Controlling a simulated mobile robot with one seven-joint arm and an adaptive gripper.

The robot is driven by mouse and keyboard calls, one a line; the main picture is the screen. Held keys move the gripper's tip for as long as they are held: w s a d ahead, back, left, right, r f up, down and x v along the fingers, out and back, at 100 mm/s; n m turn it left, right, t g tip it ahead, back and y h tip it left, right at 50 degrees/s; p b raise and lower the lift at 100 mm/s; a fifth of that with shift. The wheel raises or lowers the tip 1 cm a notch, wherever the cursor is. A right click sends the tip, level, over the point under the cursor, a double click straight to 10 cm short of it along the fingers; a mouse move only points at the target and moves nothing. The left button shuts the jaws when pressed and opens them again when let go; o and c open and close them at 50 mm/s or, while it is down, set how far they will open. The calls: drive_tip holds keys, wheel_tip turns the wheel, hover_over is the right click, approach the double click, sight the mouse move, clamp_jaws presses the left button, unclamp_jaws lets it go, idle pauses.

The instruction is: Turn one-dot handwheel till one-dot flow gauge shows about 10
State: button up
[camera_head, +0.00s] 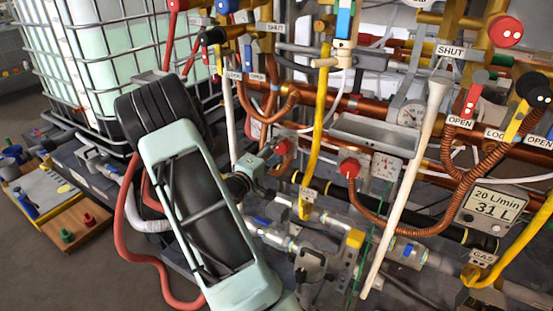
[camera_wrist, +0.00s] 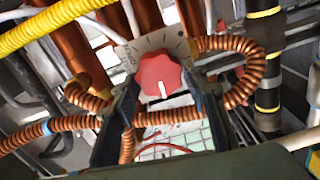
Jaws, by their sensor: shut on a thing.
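A red lobed handwheel (camera_wrist: 160,75) with a white pointer line sits on a grey plate with scale marks in the wrist view. It also shows small and partly hidden in the head view (camera_head: 284,147). My gripper (camera_wrist: 164,88) has one finger on each side of it and is shut on it; in the head view my gripper (camera_head: 268,160) reaches it from the left. A pale gauge (camera_head: 255,130) stands just behind, partly covered by pipes, and its reading is too small to tell. I cannot make out a one-dot mark on the handwheel or gauge.
Another red handwheel (camera_head: 350,168) has a square gauge (camera_head: 386,166) beside it. Copper coils (camera_wrist: 245,70) and a yellow hose (camera_wrist: 45,28) crowd my gripper. A pale slanted pole (camera_head: 408,180) stands to the right.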

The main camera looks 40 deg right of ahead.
drive_tip(key=m+b, duration=0.1)
drive_tip(key=m, duration=0.1)
drive_tip(key=shift+m, duration=1.9)
drive_tip(key=o, duration=0.9)
drive_tip(key=shift+r, duration=0.1)
drive_tip(key=v, duration=1.2)
drive_tip(key=shift+s+a, duration=0.1)
